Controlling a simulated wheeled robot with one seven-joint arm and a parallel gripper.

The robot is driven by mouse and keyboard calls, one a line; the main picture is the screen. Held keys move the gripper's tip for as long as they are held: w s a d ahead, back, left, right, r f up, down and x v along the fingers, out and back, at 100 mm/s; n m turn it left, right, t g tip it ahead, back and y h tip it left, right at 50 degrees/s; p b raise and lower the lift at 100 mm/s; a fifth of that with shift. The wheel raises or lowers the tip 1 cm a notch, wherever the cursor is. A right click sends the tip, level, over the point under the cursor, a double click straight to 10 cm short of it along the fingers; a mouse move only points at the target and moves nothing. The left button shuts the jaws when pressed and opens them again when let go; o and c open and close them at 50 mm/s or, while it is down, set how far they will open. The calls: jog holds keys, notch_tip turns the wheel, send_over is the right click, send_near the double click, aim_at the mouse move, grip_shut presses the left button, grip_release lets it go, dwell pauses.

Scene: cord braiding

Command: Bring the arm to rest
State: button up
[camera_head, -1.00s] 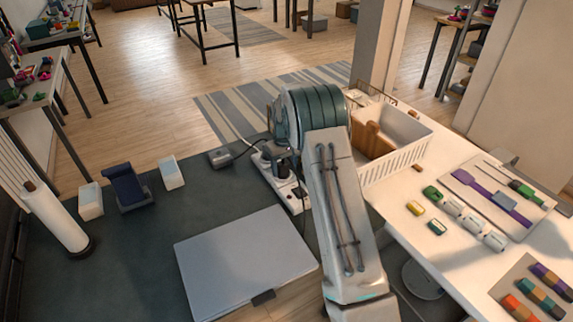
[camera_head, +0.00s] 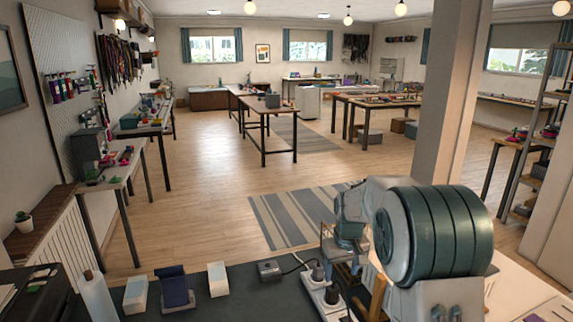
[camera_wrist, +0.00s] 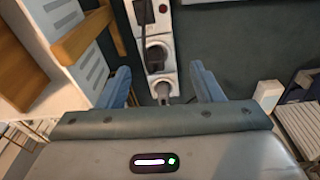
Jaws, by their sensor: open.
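My gripper (camera_wrist: 163,80) shows in the wrist view with its two blue fingers wide apart and nothing held between them. Below it, apart as far as I can tell, lies a white power strip (camera_wrist: 159,50) with dark plugs in it. In the head view my arm, with its thick ribbed green section, fills the lower right. The fingers are hard to make out there. The power strip (camera_head: 318,293) shows at the bottom, left of the arm.
On the dark surface left of the strip are a small grey box (camera_head: 269,270), white blocks (camera_head: 217,279), a blue holder (camera_head: 175,288) and a white roll (camera_head: 96,296). Open floor lies beyond.

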jog(key=s+r+m+t, duration=0.1)
jog(key=s+r, duration=0.3)
jog(key=s, duration=0.4)
jog(key=s+r+m, duration=0.1)
jog(key=s+r, duration=0.3)
jog(key=s, duration=0.5)
jog(key=s+f, duration=0.1)
jog(key=s, duration=1.2)
jog(key=shift+m+t, duration=0.3)
jog(key=shift+m, duration=0.1)
jog(key=shift+f, duration=0.1)
grip_shut()
